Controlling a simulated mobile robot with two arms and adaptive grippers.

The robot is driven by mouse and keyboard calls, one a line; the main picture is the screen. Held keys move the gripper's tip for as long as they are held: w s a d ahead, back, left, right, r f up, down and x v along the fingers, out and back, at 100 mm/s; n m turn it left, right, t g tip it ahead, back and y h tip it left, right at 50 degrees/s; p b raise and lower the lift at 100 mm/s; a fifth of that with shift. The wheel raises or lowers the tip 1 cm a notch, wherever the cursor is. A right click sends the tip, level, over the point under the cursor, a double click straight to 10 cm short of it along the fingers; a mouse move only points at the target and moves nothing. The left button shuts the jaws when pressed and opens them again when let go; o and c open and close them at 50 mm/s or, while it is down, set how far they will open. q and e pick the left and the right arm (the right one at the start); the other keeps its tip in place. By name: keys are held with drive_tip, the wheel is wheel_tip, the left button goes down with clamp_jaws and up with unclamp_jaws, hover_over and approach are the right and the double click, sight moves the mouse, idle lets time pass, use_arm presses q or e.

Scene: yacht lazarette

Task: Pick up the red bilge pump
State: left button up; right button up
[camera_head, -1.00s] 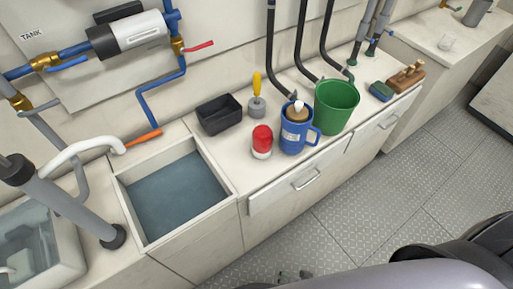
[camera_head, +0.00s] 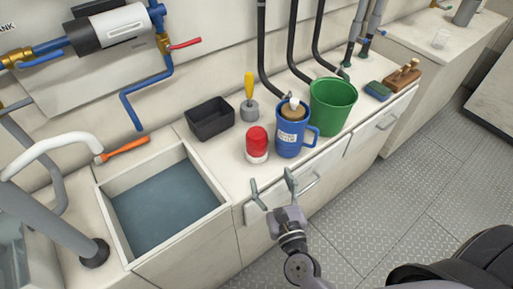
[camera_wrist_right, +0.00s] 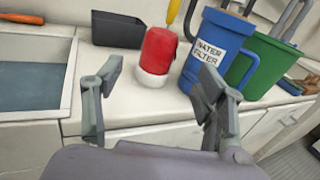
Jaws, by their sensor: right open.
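The red bilge pump (camera_head: 257,142) has a red rounded top and a white base. It stands upright on the counter, between the sink basin and a blue water filter jug (camera_head: 292,132). My right gripper (camera_head: 271,184) is open and empty, in front of the counter edge and a little short of the pump. In the right wrist view the pump (camera_wrist_right: 157,55) shows beyond and between the two spread fingers (camera_wrist_right: 160,85), not touched by them. My left gripper is not in view.
A black tray (camera_head: 210,118) and a yellow-handled tool (camera_head: 249,97) stand behind the pump. A green bucket (camera_head: 332,105) stands right of the jug. The open basin (camera_head: 106,213) is to the left. Drawer handles stick out below the counter edge.

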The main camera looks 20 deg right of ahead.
drive_tip(key=w+r, duration=0.1)
drive_tip(key=w, duration=0.1)
drive_tip(key=p, duration=0.3)
approach(254, 125)
drive_tip(key=w, duration=0.1)
drive_tip(key=shift+m, duration=0.3)
drive_tip(key=shift+w+d+f+p, duration=0.1)
drive_tip(key=shift+w+f+p, duration=0.05)
drive_tip(key=shift+w, duration=0.9)
drive_tip(key=shift+w+f+p, duration=0.15)
drive_tip(key=shift+w+p, duration=0.05)
drive_tip(key=shift+w, duration=0.85)
drive_tip(key=shift+w+d+f+p, duration=0.1)
drive_tip(key=shift+w+f+p, duration=0.1)
drive_tip(key=shift+w, duration=0.85)
drive_tip(key=shift+c, duration=0.7)
clamp_jaws()
drive_tip(key=shift+r, duration=0.15)
